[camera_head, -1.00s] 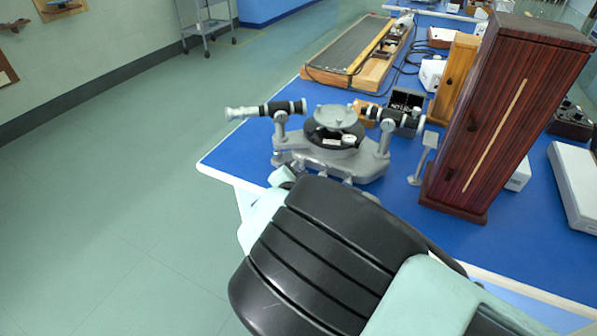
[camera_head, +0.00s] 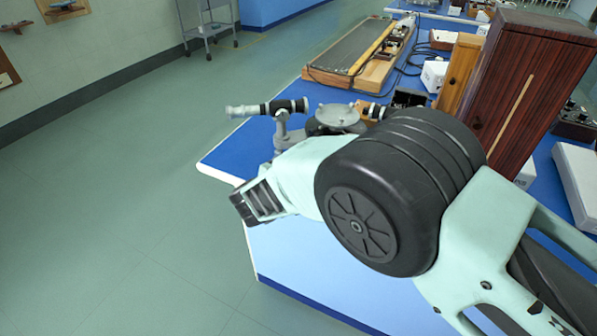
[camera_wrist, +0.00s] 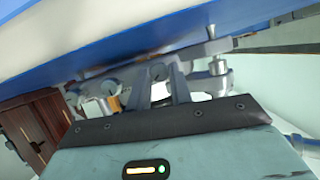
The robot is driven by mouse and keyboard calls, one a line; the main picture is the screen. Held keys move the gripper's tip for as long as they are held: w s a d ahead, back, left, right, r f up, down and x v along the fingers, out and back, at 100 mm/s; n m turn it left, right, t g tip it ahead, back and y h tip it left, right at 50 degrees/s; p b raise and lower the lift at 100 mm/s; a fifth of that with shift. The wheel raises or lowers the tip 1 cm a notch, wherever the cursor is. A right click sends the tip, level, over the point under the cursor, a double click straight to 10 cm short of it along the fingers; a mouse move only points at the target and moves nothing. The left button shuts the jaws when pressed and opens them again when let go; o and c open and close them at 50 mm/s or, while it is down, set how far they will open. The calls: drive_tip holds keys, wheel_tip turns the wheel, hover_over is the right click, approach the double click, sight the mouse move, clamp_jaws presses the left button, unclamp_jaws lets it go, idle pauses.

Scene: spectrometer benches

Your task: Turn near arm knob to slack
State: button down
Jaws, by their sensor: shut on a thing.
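The grey spectrometer stands at the near left corner of the blue bench. In the head view its round table (camera_head: 338,116) and left telescope tube (camera_head: 268,108) show above my arm. My arm hides most of its base and the near arm knob there. In the wrist view, tilted steeply, grey spectrometer parts (camera_wrist: 218,72) lie around my gripper (camera_wrist: 160,74). My gripper is shut on a small grey part between its fingertips, which looks like the near arm knob (camera_wrist: 157,71). Its turn position cannot be told.
A tall dark red wooden cabinet (camera_head: 527,85) stands close at the right of the spectrometer. A long wooden-framed board (camera_head: 352,55) lies behind. A white box (camera_head: 578,180) is at far right. The floor at left is clear.

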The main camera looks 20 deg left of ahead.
drive_tip(key=n+h+b, duration=0.2)
drive_tip(key=n, duration=0.1)
drive_tip(key=shift+a+f, duration=0.2)
drive_tip(key=shift+f, duration=0.1)
drive_tip(key=shift+a+r+n+h+b, duration=0.15)
drive_tip(key=shift+n+h+b, duration=0.75)
drive_tip(key=shift+n+b, duration=0.65)
drive_tip(key=c, duration=1.3)
unclamp_jaws()
drive_tip(key=shift+o, duration=0.2)
drive_tip(key=b+v, duration=0.1)
drive_tip(key=v, duration=1.6)
drive_tip(key=shift+s+b, duration=0.25)
drive_tip(key=shift+b, duration=0.1)
drive_tip(key=shift+a, duration=0.1)
